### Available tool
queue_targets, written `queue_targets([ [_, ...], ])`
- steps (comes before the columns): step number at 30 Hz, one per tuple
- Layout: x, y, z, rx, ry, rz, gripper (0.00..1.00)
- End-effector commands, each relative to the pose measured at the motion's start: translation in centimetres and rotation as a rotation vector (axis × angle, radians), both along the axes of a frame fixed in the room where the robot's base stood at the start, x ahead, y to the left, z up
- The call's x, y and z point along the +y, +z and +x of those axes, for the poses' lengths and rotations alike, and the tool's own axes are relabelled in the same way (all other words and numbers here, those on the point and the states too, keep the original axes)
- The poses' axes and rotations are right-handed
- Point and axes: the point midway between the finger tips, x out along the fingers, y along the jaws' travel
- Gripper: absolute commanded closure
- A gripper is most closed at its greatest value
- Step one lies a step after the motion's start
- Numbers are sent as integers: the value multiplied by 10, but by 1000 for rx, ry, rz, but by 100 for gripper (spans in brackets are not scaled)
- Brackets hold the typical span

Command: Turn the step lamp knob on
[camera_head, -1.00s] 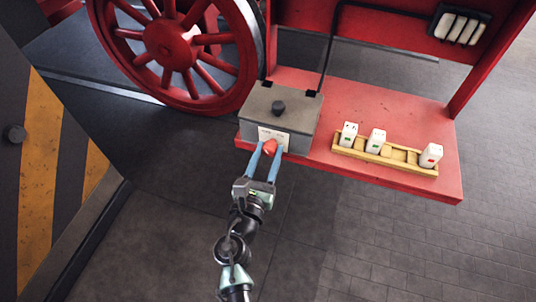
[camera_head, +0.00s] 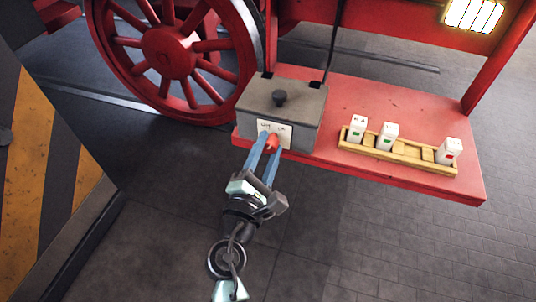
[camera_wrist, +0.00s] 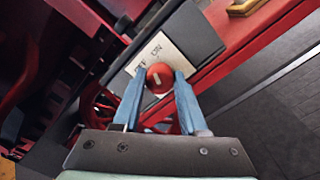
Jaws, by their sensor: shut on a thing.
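The red knob (camera_head: 272,142) is on the front of a grey box (camera_head: 281,103), on a white plate (camera_head: 285,130) marked OFF and ON. My gripper (camera_head: 268,138) is shut on the knob, with one blue finger on each side. In the wrist view the knob (camera_wrist: 159,77) sits between the fingertips, and its pale mark shows on its face. The lamp (camera_head: 473,15) at the upper right is lit, with bright yellowish-white bars.
The box stands on a red step (camera_head: 400,107). A wooden tray (camera_head: 410,153) with several white blocks lies to its right. A red spoked wheel (camera_head: 170,53) is behind at left. A yellow-and-black striped panel (camera_head: 40,190) stands at far left.

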Motion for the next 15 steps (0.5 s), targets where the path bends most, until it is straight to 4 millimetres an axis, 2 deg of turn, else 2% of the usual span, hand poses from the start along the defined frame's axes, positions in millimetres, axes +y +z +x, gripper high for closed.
queue_targets([
  [6, 0, -2, 0, -38, -1, 117, 100],
  [15, 0, -1, 0, -60, 0, 188, 100],
])
